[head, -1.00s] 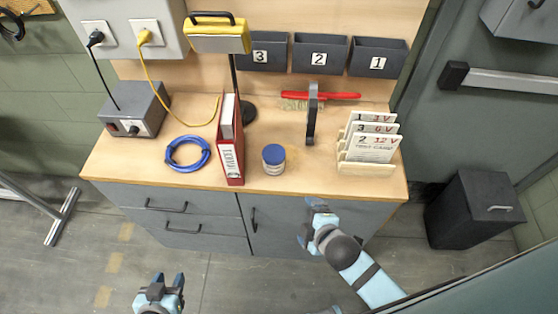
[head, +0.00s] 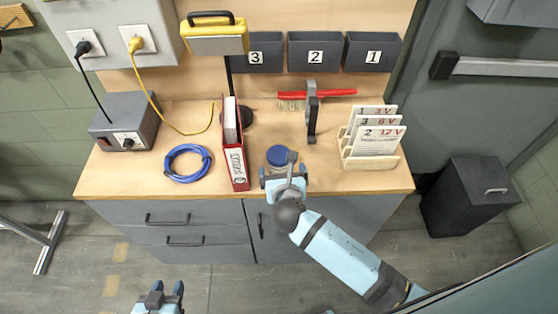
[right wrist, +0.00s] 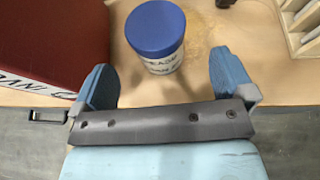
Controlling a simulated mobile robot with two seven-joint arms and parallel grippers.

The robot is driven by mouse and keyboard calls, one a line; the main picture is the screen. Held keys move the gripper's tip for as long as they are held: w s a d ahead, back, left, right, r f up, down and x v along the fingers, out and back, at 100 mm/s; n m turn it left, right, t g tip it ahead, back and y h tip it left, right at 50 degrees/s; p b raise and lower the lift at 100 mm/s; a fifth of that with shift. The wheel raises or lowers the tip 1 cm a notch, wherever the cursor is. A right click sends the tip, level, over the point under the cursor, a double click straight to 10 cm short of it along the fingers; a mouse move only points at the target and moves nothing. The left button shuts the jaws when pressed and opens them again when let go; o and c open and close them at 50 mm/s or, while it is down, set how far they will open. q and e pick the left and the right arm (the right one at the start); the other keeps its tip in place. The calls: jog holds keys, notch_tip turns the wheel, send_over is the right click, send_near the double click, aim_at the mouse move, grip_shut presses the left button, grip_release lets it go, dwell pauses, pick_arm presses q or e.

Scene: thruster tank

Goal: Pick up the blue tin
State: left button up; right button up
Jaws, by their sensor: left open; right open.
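The blue tin (head: 278,155) stands upright near the front edge of the wooden worktop, to the right of the red binder. It has a blue lid and a pale labelled body. In the right wrist view the tin (right wrist: 156,35) is just ahead of the open jaws. My right gripper (head: 283,175) is open at the front edge, close to the tin, and hides its lower part in the head view. In the right wrist view its fingers (right wrist: 160,85) are spread on either side, with the tin beyond them. My left gripper (head: 162,290) is open and empty, low over the floor.
A red binder (head: 238,170) stands close to the left of the tin, with a blue cable coil (head: 188,163) beyond it. A card rack (head: 370,160) stands at the right. Worktop right of the tin is clear.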

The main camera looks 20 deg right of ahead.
aim_at(279, 160)
jog(key=shift+x, duration=3.55)
jog(key=shift+s+a+f, duration=0.1)
jog(key=shift+a, duration=0.1)
jog(key=c, duration=1.1)
